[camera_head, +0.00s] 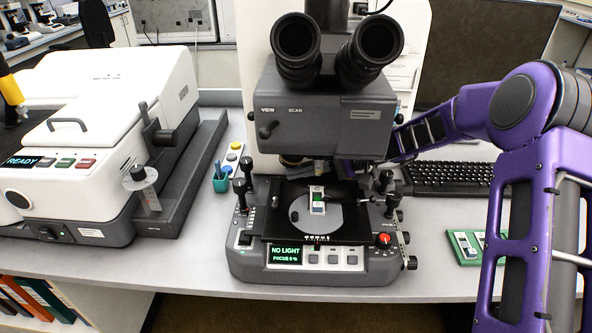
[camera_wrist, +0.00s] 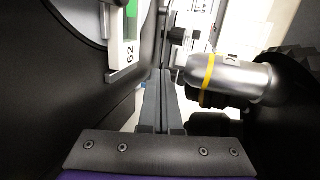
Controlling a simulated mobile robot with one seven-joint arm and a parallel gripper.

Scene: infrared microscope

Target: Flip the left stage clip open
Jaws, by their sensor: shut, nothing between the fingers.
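The microscope (camera_head: 330,118) stands in the middle of the bench. Its black stage (camera_head: 275,225) carries a round light disc (camera_head: 333,217) with a glass slide (camera_head: 317,208) on it. In the wrist view the slide, marked 62 with a green patch, shows at the upper left (camera_wrist: 123,50), on the dark stage plate (camera_wrist: 50,90). I cannot make out the left stage clip clearly in either view. My gripper (camera_wrist: 163,76) is shut and empty, between the stage and a silver objective with a yellow ring (camera_wrist: 235,77).
Black knobs (camera_head: 240,186) rise at the stage's left, more at its right (camera_head: 392,203). The front panel screen (camera_head: 286,254) reads NO LIGHT. A white instrument (camera_head: 95,130) stands left, a keyboard (camera_head: 450,177) right. A green slide tray (camera_head: 466,247) lies near my arm.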

